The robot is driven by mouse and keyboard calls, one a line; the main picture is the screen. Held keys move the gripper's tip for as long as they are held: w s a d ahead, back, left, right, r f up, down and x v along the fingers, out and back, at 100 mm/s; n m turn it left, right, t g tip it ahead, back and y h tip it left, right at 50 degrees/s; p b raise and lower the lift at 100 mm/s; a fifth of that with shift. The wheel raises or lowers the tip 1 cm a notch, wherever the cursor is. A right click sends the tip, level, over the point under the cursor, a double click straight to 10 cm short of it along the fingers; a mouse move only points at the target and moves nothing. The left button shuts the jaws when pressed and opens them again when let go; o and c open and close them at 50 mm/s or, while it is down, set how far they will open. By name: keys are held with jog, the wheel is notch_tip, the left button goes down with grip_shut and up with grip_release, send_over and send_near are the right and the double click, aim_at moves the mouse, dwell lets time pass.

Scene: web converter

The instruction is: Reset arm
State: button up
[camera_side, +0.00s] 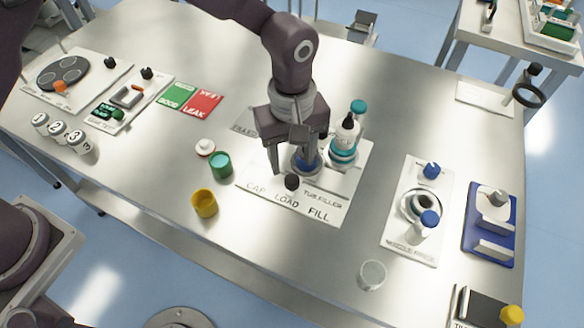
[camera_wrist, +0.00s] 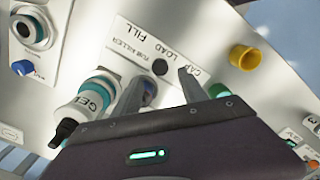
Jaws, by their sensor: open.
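My gripper (camera_side: 294,164) is over the tub filler plate (camera_side: 332,213), jaws open and pointing down. In the wrist view my gripper (camera_wrist: 162,77) shows its two fingers apart, with nothing held between them. A blue round part (camera_side: 306,161) on the plate sits close by the fingers and is partly hidden. I cannot tell whether a finger touches it. The white and teal gel bottle (camera_side: 345,133) stands just right of my gripper; in the wrist view it (camera_wrist: 88,98) lies left of the fingers. A black knob (camera_side: 292,182) is on the plate in front of my gripper.
A green cup (camera_side: 221,165), a yellow cup (camera_side: 204,203) and a white lid (camera_side: 205,147) stand left of the plate. A clear cup (camera_side: 372,274) is near the front edge. Right are a fixture with blue knobs (camera_side: 400,238) and a blue-based device (camera_side: 475,246). Bare table lies between.

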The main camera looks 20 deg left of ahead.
jog(key=shift+r, duration=0.65)
jog(key=shift+r, duration=0.15)
jog(key=s+a+r+m+t+h, duration=0.1)
jog(key=s+a+r+m, duration=0.1)
jog(key=a+r, duration=0.6)
jog(key=s+a+r+m+t, duration=0.1)
jog(key=s+a+r+m, duration=0.15)
jog(key=a+r, duration=0.55)
jog(key=s+a+r+m+t, duration=0.1)
jog(key=s+a, duration=0.3)
jog(key=s, duration=0.4)
jog(key=s+a+r+m+t+y, duration=0.1)
jog(key=s+a+r+m+t, duration=0.1)
jog(key=s, duration=0.7)
jog(key=shift+a+r+m+t, duration=0.3)
jog(key=shift+a+r+m, duration=0.55)
jog(key=shift+a, duration=0.4)
jog(key=shift+r, duration=0.1)
